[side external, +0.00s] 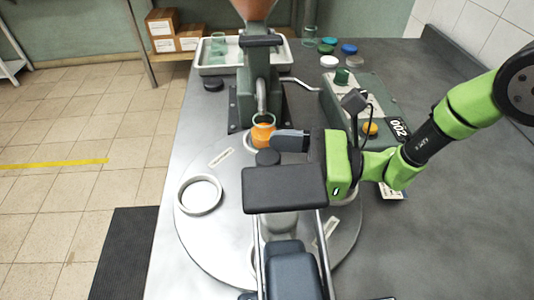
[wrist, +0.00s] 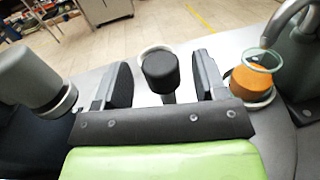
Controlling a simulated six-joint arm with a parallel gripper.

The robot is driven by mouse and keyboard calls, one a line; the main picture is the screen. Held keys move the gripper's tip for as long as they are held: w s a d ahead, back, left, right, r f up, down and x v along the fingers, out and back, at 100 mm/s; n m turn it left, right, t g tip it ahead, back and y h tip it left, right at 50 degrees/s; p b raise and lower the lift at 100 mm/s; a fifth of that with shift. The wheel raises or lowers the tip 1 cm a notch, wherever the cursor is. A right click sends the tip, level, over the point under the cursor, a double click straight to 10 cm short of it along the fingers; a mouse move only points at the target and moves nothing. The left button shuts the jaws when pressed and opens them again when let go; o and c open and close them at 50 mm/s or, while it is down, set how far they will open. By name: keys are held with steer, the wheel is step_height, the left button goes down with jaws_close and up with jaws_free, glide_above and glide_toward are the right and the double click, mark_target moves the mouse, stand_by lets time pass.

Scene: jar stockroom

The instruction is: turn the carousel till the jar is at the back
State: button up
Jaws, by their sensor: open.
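The jar (side external: 263,133) holds orange contents and stands upright in a ring seat at the back of the round metal carousel (side external: 200,240), by the filling spout. In the wrist view the jar (wrist: 248,82) is at the right, outside my fingers. A black-topped knob (side external: 267,157) stands up from the carousel. My gripper (side external: 288,155) is open over the carousel. In the wrist view the knob (wrist: 160,72) shows between my two fingers (wrist: 163,78), with a gap on each side. The front station's head hides part of my gripper in the side view.
The filling machine (side external: 258,80) stands behind the carousel. A dark station head (side external: 285,190) on metal posts overhangs the front. An empty ring seat (side external: 199,195) is at the carousel's left. A control box (side external: 365,100) and several coloured lids lie behind right.

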steer(key=shift+x, duration=1.1)
jaws_close()
steer(key=shift+s+m+t, duration=0.1)
steer(key=shift+m+t, duration=0.5)
steer(key=shift+t, duration=0.3)
steer(key=shift+m+t+h, duration=1.3)
steer(key=shift+m+t, duration=0.2)
steer(key=shift+t, duration=0.6)
steer(key=shift+m+t+h, duration=1.1)
steer(key=shift+m+t, duration=0.1)
steer(key=shift+t, duration=0.3)
steer(key=shift+m+t+h, duration=0.4)
steer(key=shift+h, duration=0.1)
